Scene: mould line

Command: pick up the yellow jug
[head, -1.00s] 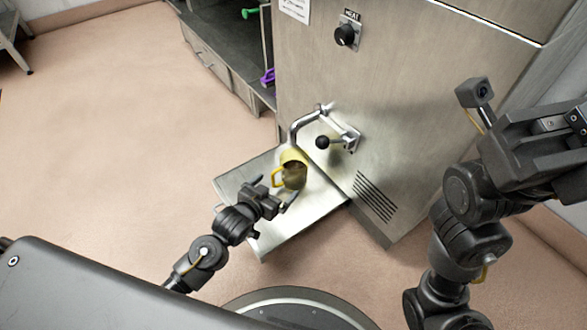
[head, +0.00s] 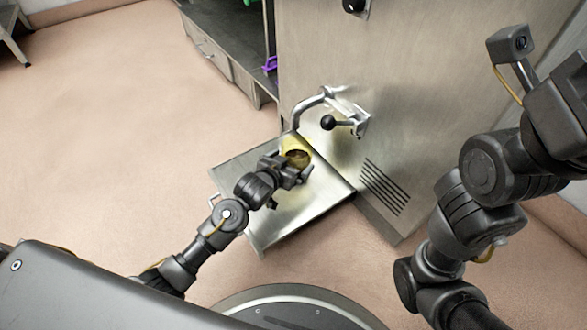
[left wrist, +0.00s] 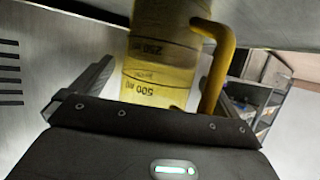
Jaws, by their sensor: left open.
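The yellow jug (head: 291,147) stands on the metal shelf under the spout, partly hidden by my left gripper in the head view. In the left wrist view the jug (left wrist: 158,65) is see-through yellow with dark volume marks, and its handle is on the right. My left gripper (head: 296,165) is open at the jug. In the left wrist view, one finger (left wrist: 85,88) shows left of the jug and the other is not clearly visible. I cannot tell whether the fingers touch it. My right arm is at the right of the head view; its fingertips are out of frame.
The metal shelf (head: 283,222) juts from the steel machine (head: 420,110). A bent spout (head: 310,106) and a lever with a black knob (head: 328,122) stick out just above the jug. A grey cabinet (head: 225,60) stands behind. The floor at left is clear.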

